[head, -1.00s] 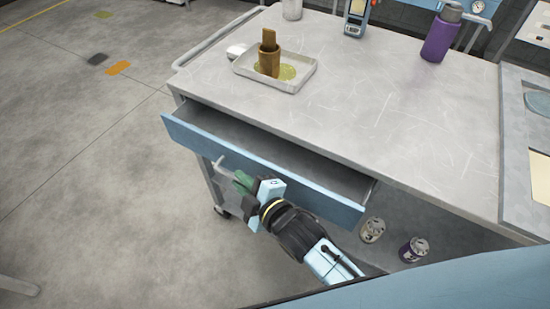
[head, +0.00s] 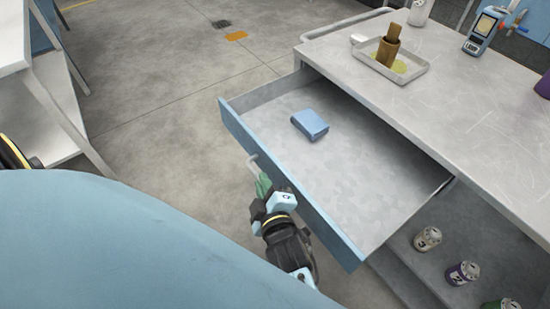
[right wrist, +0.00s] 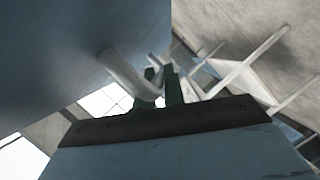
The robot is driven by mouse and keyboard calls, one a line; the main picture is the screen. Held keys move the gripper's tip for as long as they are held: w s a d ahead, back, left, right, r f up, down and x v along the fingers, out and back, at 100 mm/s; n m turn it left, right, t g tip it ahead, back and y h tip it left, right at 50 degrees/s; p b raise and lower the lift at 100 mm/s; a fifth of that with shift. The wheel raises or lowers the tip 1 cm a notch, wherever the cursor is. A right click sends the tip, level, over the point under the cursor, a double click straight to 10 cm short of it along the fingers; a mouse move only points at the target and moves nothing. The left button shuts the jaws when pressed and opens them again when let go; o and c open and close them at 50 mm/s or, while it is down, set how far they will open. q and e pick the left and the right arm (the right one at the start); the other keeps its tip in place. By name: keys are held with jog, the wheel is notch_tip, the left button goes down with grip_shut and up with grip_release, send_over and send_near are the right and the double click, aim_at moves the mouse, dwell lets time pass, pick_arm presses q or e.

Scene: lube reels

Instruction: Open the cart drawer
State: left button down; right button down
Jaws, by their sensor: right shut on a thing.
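The cart drawer (head: 322,214) has a blue front and a grey inside, and it stands pulled well out from the cart (head: 400,104). A small blue box (head: 310,124) lies on the drawer floor. My right gripper (head: 261,184) is at the drawer front, shut on the pale bar handle (head: 254,166). In the right wrist view the handle (right wrist: 125,74) runs between the dark green fingers (right wrist: 164,87) beside the drawer face. My left gripper is not in view; only a bit of dark arm shows at the left edge.
A tray (head: 407,72) with a brown wooden container stands on the cart top, with a handheld meter (head: 486,28) to its right. Several cans, one of them grey (head: 428,238), stand on the lower shelf. A shelf unit (head: 50,100) is at left. Open floor (head: 170,100) lies between.

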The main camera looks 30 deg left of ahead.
jog(key=shift+s, duration=0.1)
jog(key=c, duration=1.5)
grip_release()
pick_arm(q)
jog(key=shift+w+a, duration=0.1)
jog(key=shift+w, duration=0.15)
pick_arm(e)
jog(key=shift+s, duration=0.1)
